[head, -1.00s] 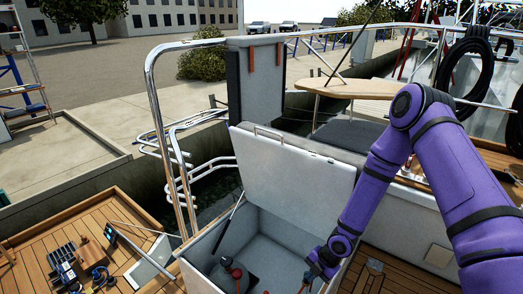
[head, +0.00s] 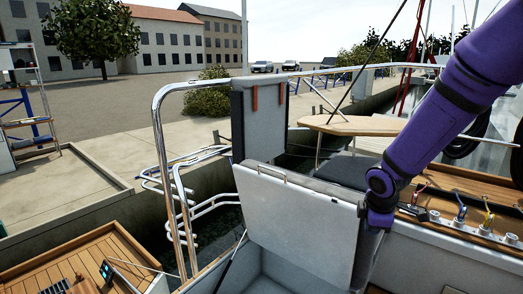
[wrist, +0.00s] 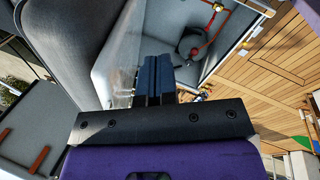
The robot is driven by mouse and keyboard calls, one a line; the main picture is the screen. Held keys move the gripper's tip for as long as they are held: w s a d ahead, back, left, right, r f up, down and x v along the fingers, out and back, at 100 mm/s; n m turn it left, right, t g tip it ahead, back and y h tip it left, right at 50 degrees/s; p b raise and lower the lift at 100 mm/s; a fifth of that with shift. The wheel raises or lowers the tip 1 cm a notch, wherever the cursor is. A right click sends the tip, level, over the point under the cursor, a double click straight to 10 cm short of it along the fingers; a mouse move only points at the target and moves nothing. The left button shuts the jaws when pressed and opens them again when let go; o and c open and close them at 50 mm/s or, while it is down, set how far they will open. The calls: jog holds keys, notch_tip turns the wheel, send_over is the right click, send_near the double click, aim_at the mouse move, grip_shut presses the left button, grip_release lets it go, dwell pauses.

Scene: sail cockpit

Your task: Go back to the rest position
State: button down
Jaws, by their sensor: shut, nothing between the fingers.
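My gripper (wrist: 157,75) shows in the wrist view with its two dark blue fingers together and nothing between them. In the head view my gripper (head: 379,216) hangs at the right edge of the raised light grey locker lid (head: 300,210). I cannot tell whether it touches the lid, and its fingertips are not clear there. The open locker (head: 268,268) lies below the lid. In the wrist view the locker's inside shows beyond the fingers, with a dark round fitting (wrist: 190,42) and red parts.
A steel rail (head: 160,130) stands left of the lid. A tan table (head: 350,125) is behind it. Connectors and cables (head: 460,222) line the ledge at right. A dark cushion (head: 340,170) lies behind the lid. Open air is above the locker.

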jog(key=s+d+r+m+t, duration=0.1)
jog(key=s+r+m, duration=0.3)
jog(key=s+r, duration=0.3)
jog(key=s+d+r+m, duration=0.1)
jog(key=s+r+m, duration=0.3)
jog(key=r, duration=0.5)
jog(key=s+r+m, duration=0.3)
jog(key=s, duration=0.4)
jog(key=s+r+m+t+y, duration=0.1)
jog(key=s+r+m, duration=0.3)
jog(key=s, duration=0.4)
jog(key=shift+s+a, duration=0.25)
jog(key=shift+a, duration=0.2)
